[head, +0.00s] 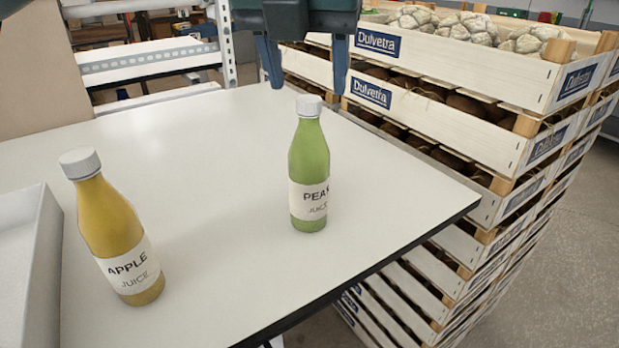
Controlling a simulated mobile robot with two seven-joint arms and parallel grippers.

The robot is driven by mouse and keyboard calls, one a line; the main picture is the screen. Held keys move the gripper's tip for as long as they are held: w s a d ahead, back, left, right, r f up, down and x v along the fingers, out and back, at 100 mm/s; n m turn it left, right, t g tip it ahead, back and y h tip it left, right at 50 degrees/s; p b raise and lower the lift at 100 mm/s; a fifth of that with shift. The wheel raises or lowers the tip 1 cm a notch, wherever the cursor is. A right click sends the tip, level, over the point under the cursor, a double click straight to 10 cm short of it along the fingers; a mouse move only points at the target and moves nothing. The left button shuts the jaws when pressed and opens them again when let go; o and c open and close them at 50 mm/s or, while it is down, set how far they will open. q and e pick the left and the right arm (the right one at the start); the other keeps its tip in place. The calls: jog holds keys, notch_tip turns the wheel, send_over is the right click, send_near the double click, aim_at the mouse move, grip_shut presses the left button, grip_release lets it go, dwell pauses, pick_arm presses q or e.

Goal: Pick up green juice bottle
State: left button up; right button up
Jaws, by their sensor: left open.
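The green juice bottle (309,165) stands upright on the white table (200,220), right of the middle. It has a white cap and a pale label reading PEAR JUICE, partly turned away. My left gripper (306,82) comes in at the top of the head view, pointing down, with its two dark blue fingers apart. Its fingertips appear just above the bottle's cap in the picture, and nothing is between them. I cannot tell how far it is from the bottle in depth. My right gripper is out of view.
A yellow apple juice bottle (112,230) stands on the table at the left. A white tray (45,270) lies at the left edge. Stacked wooden crates (440,100) with vegetables rise beyond the table's right edge. The table between the bottles is clear.

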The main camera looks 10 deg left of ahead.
aim_at(309, 99)
pick_arm(q)
jog(key=x, duration=0.7)
jog(key=shift+w+a+f+p, duration=0.1)
jog(key=shift+w+a+p, duration=0.05)
jog(key=shift+w+p, duration=0.15)
jog(key=shift+c, duration=0.2)
grip_shut()
dwell(0.3)
